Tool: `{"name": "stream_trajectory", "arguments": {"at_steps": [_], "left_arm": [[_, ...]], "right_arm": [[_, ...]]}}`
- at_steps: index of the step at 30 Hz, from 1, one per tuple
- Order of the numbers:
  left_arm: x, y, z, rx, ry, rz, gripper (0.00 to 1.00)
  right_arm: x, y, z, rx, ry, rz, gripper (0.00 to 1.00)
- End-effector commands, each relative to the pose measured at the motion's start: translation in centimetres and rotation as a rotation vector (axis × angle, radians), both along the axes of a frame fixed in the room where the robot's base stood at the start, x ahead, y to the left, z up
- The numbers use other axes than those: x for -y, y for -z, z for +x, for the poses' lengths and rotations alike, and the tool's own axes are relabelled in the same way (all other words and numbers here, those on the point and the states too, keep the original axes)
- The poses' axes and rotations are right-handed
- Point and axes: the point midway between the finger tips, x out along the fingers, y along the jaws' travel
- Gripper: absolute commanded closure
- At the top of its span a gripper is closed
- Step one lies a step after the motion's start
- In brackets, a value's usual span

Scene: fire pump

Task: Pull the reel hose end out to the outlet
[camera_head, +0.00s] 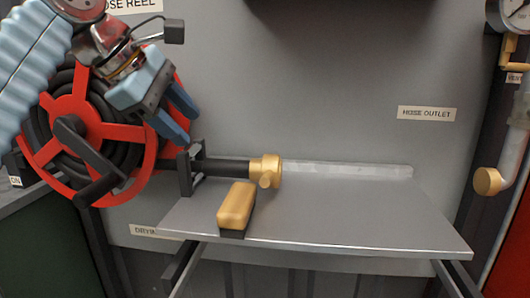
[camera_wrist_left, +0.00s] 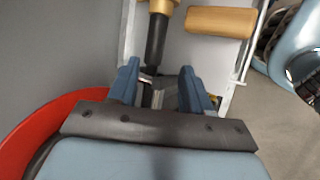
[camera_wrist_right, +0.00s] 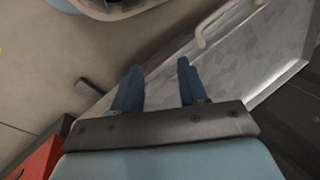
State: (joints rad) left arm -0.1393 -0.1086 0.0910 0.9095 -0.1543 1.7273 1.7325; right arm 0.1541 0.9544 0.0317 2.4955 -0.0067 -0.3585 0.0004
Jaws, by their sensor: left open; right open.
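The hose end is a short black hose (camera_head: 228,167) with a brass coupling (camera_head: 265,170), lying over the left part of a grey shelf (camera_head: 350,225). It passes through a black bracket (camera_head: 186,172) beside the red hose reel (camera_head: 75,104). My left gripper (camera_head: 184,120) is open and empty, above and slightly left of the bracket. In the left wrist view the hose (camera_wrist_left: 156,42) runs away ahead of the open left fingers (camera_wrist_left: 158,78). My right gripper (camera_wrist_right: 158,80) is open and empty, seen only in its wrist view. A "HOSE OUTLET" label (camera_head: 427,113) is on the wall.
A tan-topped block (camera_head: 236,206) lies on the shelf in front of the hose. A pale strip (camera_head: 345,170) runs along the shelf's back. A grey pipe with a brass cap (camera_head: 487,181) hangs at the right. The shelf's right half is clear.

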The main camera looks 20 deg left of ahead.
Motion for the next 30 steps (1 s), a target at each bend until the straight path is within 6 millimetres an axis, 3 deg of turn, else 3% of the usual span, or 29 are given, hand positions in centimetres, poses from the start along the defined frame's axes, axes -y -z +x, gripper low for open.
{"name": "stream_trajectory", "arguments": {"at_steps": [8,21,30], "left_arm": [[0.5,1.7,1.2,-0.004,0.001,0.001,0.51],[3.0,9.0,6.8,-0.003,0.002,0.001,0.51],[3.5,10.7,8.1,-0.001,0.001,0.001,0.51]], "right_arm": [[0.0,0.0,-0.1,-0.002,-0.001,0.0,0.57],[0.0,0.0,0.0,-0.001,0.0,0.0,0.57],[0.0,0.0,0.0,-0.001,0.0,0.0,0.57]]}}
